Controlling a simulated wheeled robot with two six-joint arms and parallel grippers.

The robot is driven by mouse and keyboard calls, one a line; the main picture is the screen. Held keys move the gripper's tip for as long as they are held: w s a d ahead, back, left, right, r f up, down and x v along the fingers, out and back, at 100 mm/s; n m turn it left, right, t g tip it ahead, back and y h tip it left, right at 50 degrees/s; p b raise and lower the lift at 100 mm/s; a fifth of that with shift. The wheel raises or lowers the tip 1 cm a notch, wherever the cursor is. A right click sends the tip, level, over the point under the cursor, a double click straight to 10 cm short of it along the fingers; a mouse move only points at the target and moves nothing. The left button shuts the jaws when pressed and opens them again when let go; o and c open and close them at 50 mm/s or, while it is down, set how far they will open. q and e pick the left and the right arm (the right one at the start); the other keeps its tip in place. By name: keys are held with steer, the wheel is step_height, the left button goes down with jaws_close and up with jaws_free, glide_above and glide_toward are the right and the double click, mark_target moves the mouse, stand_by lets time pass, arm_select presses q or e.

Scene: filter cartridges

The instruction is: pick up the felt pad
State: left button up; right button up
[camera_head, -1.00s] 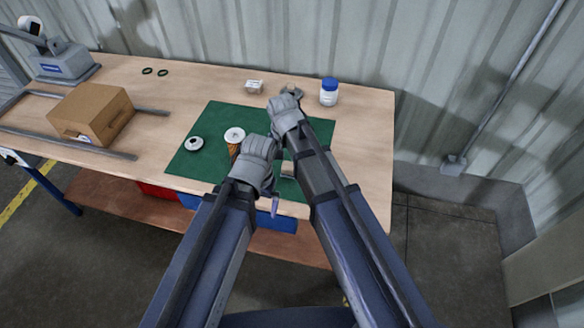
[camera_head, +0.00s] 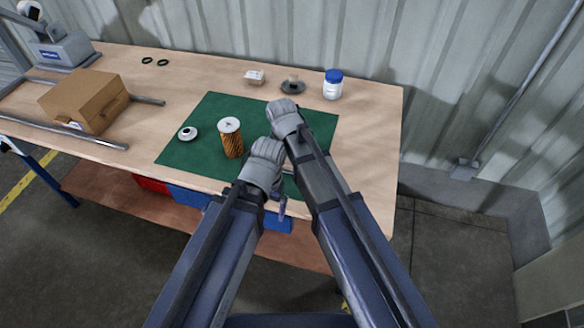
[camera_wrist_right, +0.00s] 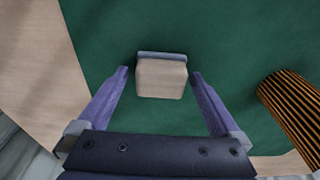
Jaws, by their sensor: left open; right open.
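A beige block with a grey-blue layer along its far edge, seemingly the felt pad (camera_wrist_right: 161,80), rests on the green mat in the right wrist view. My right gripper (camera_wrist_right: 160,71) is open, with one purple finger on each side of the block and a gap on both sides. No contact shows. In the head view the block and the right gripper are hidden behind my arms. My left gripper (camera_head: 282,208) shows only as a small purple tip near the table's front edge; it is open, with nothing seen in it.
An orange pleated cartridge (camera_head: 232,144) stands on the mat (camera_head: 200,115), close to my right gripper's side in the wrist view (camera_wrist_right: 290,105). A white ring (camera_head: 188,133) lies left.

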mark_target(287, 160)
steer(key=c, duration=1.4)
step_height(287, 160, up, 10)
steer(key=p, duration=1)
arm_select(q)
step_height(287, 160, up, 10)
arm_select(e)
steer(key=o, duration=0.9)
arm_select(q)
steer(key=shift+c, duration=0.2)
arm_select(e)
steer(key=c, duration=0.6)
